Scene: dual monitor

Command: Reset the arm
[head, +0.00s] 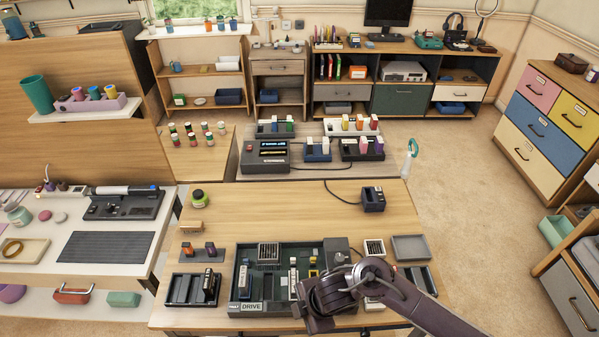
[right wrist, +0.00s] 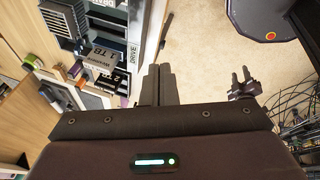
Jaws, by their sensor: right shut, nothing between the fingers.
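My right arm (head: 400,290) comes in from the lower right in the head view and bends over the front of the wooden table (head: 300,215). Its dark wrist hangs over the front edge of the drive dock, and its fingers are hidden there. In the right wrist view my right gripper (right wrist: 159,84) is shut, its two dark fingers side by side with nothing between them. The fingers stand over bare floor, beside the dock's labelled edge.
The dark drive dock (head: 242,278) holds upright modules. It also shows in the right wrist view (right wrist: 132,58), near a "1 TB" label (right wrist: 100,62). A black rack (head: 180,289) stands left and a grey tray (head: 410,247) right. The table's middle is clear.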

